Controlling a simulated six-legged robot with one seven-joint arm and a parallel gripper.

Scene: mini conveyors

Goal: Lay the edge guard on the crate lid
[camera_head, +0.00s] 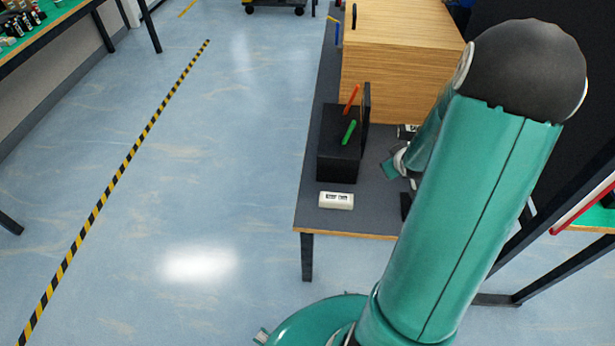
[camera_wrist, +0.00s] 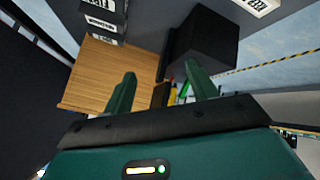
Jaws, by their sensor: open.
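A wooden crate (camera_head: 395,85) with a pale flat top (camera_head: 400,22) stands at the back of the grey table; I take that top to be the lid. In the wrist view the wooden crate (camera_wrist: 112,78) lies left of and behind my fingers. My gripper (camera_wrist: 160,82) is open, its two green fingers spread apart. A small brown piece (camera_wrist: 159,96) shows between them, but I cannot tell whether it is the edge guard. In the head view my arm hides most of the gripper, which is low over the table right of a black box. I cannot surely pick out the edge guard.
The black box (camera_head: 338,150) has a red stick (camera_head: 351,98) and a green stick (camera_head: 349,132) by its top. A white labelled block (camera_head: 336,200) sits near the table's front edge.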

